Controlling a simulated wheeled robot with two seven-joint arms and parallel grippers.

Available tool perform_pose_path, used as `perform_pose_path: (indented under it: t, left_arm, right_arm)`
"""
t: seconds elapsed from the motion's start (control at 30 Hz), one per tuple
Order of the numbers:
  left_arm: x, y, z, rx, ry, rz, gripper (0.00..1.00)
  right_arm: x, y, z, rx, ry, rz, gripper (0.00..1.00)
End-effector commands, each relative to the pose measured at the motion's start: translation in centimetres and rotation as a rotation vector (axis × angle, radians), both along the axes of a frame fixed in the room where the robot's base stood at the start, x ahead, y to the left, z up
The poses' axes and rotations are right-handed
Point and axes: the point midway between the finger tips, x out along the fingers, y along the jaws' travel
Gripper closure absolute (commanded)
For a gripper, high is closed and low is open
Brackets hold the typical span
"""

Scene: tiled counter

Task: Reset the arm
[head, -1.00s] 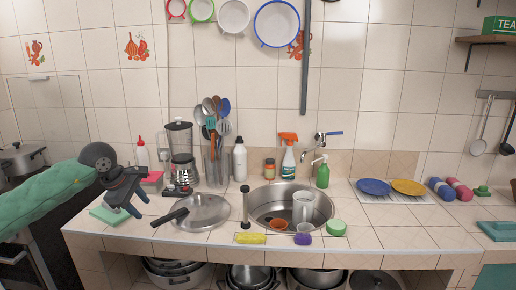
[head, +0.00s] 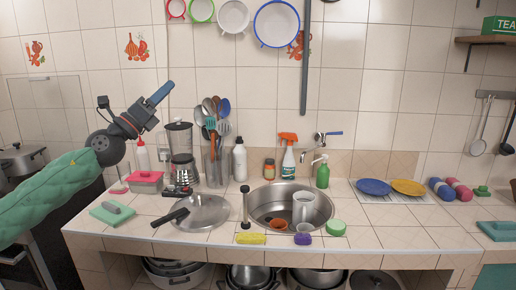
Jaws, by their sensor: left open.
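My left gripper (head: 160,94) is raised in the air at the left, in front of the tiled wall and above the counter's left end. It points up and to the right. It is open, seen mostly edge-on, and nothing shows between its fingers. My left arm, in a green padded sleeve, comes in from the left edge. Below the gripper, a green flat pad (head: 104,216) with a grey piece (head: 117,207) on it lies on the counter, apart from the gripper. My right gripper is not in view.
A pink box (head: 146,182), a white bottle with a red cap (head: 142,156) and a blender (head: 181,158) stand near the arm. A lidded pan (head: 203,212) and a sink (head: 270,203) lie farther right. Bare tiles (head: 150,226) show at the front left.

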Motion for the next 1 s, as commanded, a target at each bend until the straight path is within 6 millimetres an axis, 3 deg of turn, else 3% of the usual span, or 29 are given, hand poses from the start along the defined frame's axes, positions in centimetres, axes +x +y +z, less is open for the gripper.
perform_pose_path:
  t: [0.17,0.27,0.37,0.5,0.67,0.8,1.0]
  left_arm:
    - [0.6,2.5,0.9,-0.424,0.116,-0.006,0.59]
    - [1.4,4.2,-0.6,-0.663,0.206,0.005,0.59]
    - [2.2,5.6,-3.7,-0.901,0.316,0.028,0.59]
    - [3.0,7.0,-10.9,-1.221,0.501,0.1,0.59]
    - [2.5,7.0,-20.2,-1.491,0.71,0.212,0.59]
    - [1.0,6.0,-28.1,-1.655,0.883,0.32,0.59]
    - [-2.6,3.8,-38.3,-1.806,1.113,0.466,0.59]
  right_arm:
    - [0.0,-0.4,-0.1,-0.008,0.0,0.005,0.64]
    - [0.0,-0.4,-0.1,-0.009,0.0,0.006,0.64]
    - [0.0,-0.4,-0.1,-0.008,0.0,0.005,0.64]
    - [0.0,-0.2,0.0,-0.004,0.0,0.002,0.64]
    - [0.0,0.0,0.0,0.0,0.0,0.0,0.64]
    - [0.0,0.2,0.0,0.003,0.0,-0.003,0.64]
    - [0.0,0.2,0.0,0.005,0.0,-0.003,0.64]
